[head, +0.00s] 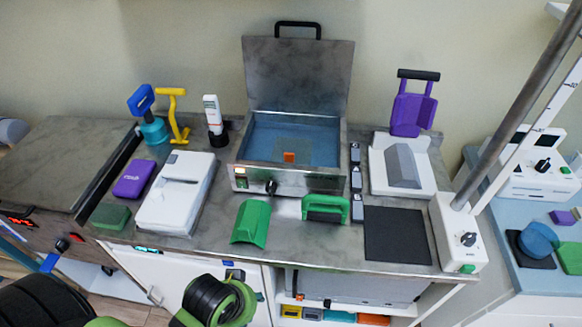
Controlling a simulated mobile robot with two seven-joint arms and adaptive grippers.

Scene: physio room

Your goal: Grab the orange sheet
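A small orange piece (289,156), which looks like the orange sheet, lies in the blue-lined basin of the metal water bath (262,182) in the middle of the counter. It sits on or over a greyish square (303,150) in the basin; whether the two touch is unclear. The bath's lid (298,75) stands open behind it, with a black handle on top. Neither of my grippers shows in the head view. Black and green arm parts, apparently mine, show at the lower left, well short of the bath.
A green curved form (251,222) and a green-handled tool (325,208) lie in front of the bath. A white case (176,195) is left, a dark mat (397,236) right. A slanted metal pole (520,100) rises at right. Coloured boxes (340,317) fill a lower shelf.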

